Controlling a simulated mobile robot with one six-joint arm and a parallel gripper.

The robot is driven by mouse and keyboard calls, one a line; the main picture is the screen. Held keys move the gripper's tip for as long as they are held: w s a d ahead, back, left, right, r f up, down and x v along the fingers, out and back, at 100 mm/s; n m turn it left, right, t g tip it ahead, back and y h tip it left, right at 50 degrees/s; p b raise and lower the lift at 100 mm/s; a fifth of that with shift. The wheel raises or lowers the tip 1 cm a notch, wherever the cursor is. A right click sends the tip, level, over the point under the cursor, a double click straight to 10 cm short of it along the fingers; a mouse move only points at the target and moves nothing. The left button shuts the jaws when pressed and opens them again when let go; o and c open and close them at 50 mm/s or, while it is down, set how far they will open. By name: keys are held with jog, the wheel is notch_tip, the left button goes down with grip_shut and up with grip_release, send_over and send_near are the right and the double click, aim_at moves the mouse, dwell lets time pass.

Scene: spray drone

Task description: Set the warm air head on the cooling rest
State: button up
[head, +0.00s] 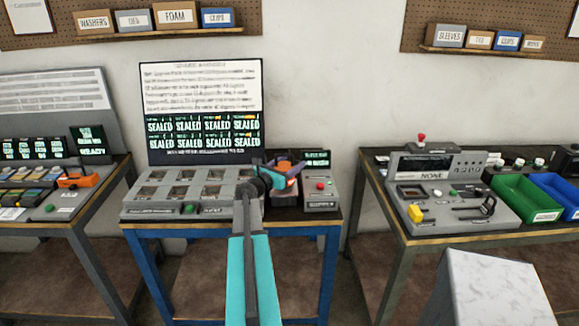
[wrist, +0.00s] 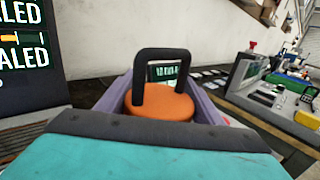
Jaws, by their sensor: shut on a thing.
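The warm air head appears to be the orange round piece (wrist: 160,107) with a black loop handle, between my purple gripper fingers in the wrist view. My gripper (head: 285,168) is shut on it, above the right part of the middle bench in the head view. The orange piece also shows there, small and partly covered by the fingers. I cannot tell whether it touches the dark grey unit (head: 284,198) below it. The cooling rest is not clearly identifiable; a black cradle-like part (head: 480,208) stands on the right bench's grey console.
A grey panel with several windows (head: 185,192) lies left of my gripper, before a tall screen reading SEALED (head: 203,115). A small box with a red button (head: 320,188) stands close right. Green (head: 527,197) and blue bins sit on the right bench. A gap separates the benches.

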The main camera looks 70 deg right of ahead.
jog(key=shift+f, duration=0.5)
jog(key=shift+f, duration=0.1)
jog(key=o, duration=1.6)
jog(key=shift+a, duration=0.1)
jog(key=shift+w+a, duration=0.15)
jog(key=shift+a, duration=0.5)
jog(key=b+v, duration=0.2)
jog(key=v, duration=0.8)
jog(key=shift+w+a+b, duration=0.15)
jog(key=shift+a+b, duration=0.1)
jog(key=shift+b, duration=0.05)
jog(key=shift+w, duration=0.1)
